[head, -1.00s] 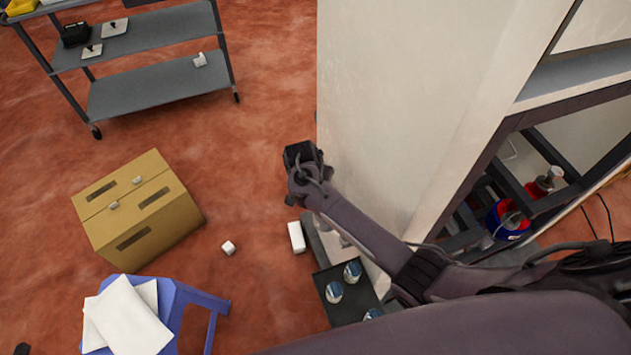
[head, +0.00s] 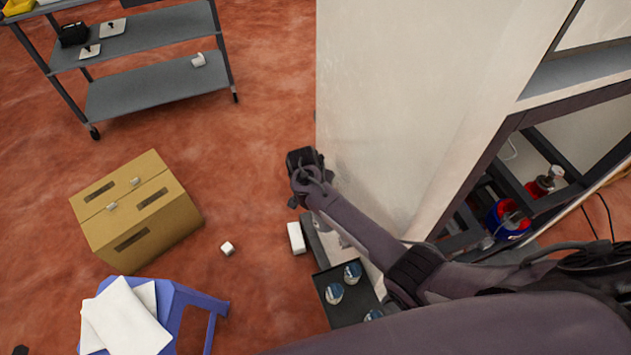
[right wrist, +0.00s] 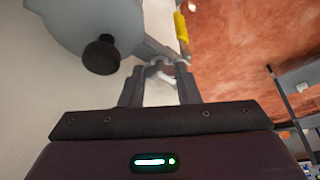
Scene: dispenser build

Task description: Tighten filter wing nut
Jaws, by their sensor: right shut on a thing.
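My right gripper (right wrist: 159,76) is in the upper middle of the right wrist view, shut on a small pale metal piece, apparently the wing nut (right wrist: 160,69). The wing nut's shape is mostly hidden between the fingers. A grey rounded housing (right wrist: 75,18) with a black knob (right wrist: 101,55) is just beyond and left of the fingers. In the head view, my right arm reaches from the right to the pale cabinet's left edge, with the dark wrist and gripper (head: 303,160) at its end. The nut and filter cannot be made out there. My left gripper is out of view.
The tall pale cabinet (head: 400,90) stands beside my right arm. A cardboard box (head: 135,210), a blue stool (head: 205,300) with white sheets and a grey shelf cart (head: 150,90) stand left. A white block (head: 296,238) lies below.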

